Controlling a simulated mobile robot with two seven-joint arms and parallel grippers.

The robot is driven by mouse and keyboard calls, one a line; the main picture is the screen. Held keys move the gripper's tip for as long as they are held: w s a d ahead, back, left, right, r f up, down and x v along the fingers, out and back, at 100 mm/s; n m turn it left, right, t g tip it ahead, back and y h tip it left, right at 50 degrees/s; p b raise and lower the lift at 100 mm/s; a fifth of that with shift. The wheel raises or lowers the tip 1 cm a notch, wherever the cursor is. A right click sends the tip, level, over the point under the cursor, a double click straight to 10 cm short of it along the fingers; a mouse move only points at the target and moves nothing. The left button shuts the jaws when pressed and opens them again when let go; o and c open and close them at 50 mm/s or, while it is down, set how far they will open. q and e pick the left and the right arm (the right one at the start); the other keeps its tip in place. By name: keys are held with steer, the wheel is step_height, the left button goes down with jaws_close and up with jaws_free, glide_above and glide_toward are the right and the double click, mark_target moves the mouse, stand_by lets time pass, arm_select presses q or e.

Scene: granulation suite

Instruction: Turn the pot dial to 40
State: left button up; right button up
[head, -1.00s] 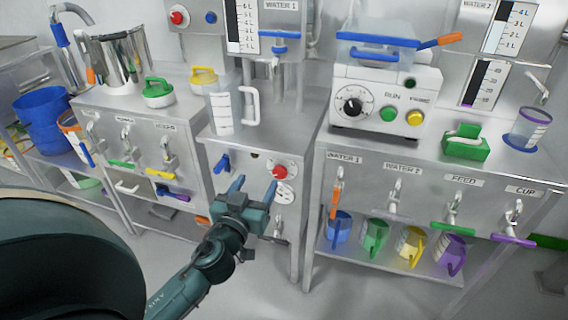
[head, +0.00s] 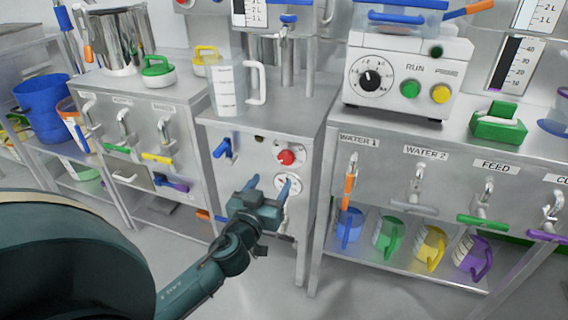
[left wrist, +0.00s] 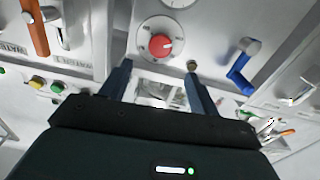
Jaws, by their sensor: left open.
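My left gripper (head: 267,183) is open and empty in front of this panel, lower than the knob in the head view. In the left wrist view its two fingers (left wrist: 157,72) are spread, with the knob beyond their tips, apart from them. No label naming a pot dial is legible. My right gripper is not in view.
A blue lever (head: 222,149) is left of the red knob. A clear jug (head: 228,92) stands on top of the stand. The white control box (head: 408,72) on the right bench has a black dial (head: 372,78). Floor in front is clear.

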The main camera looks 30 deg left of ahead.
mark_target(285, 159)
arm_select(q)
steer(key=x, duration=1)
steer(key=shift+w+b, duration=0.15)
steer(key=shift+b, duration=0.15)
steer(key=c, duration=1)
steer(key=shift+o, duration=0.2)
